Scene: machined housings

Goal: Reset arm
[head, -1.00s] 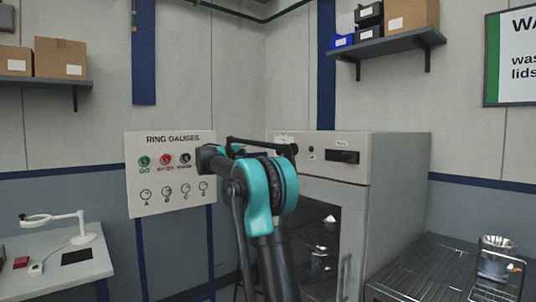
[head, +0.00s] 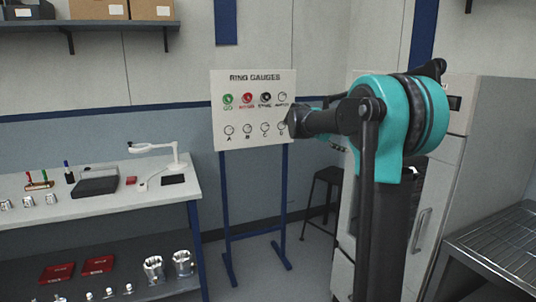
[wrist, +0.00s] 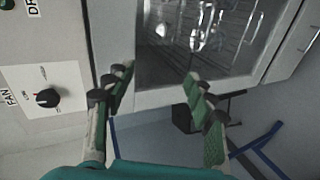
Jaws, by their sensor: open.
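My gripper (wrist: 158,82) shows in the wrist view with its two green-padded fingers spread apart and nothing between them. Behind the fingers is a cabinet with a glass door (wrist: 200,45) and metal items on racks inside. In the head view my teal and black arm is raised and folded in front of the grey cabinet (head: 452,175). The arm hides much of the cabinet's front, and my gripper cannot be made out there.
A ring gauges board (head: 253,105) stands on blue legs left of my arm. A workbench (head: 110,207) with a magnifier lamp (head: 155,150) is at left. A dark stool (head: 322,195) stands behind my arm. A wire-topped table (head: 505,245) is at right. Floor shows between bench and cabinet.

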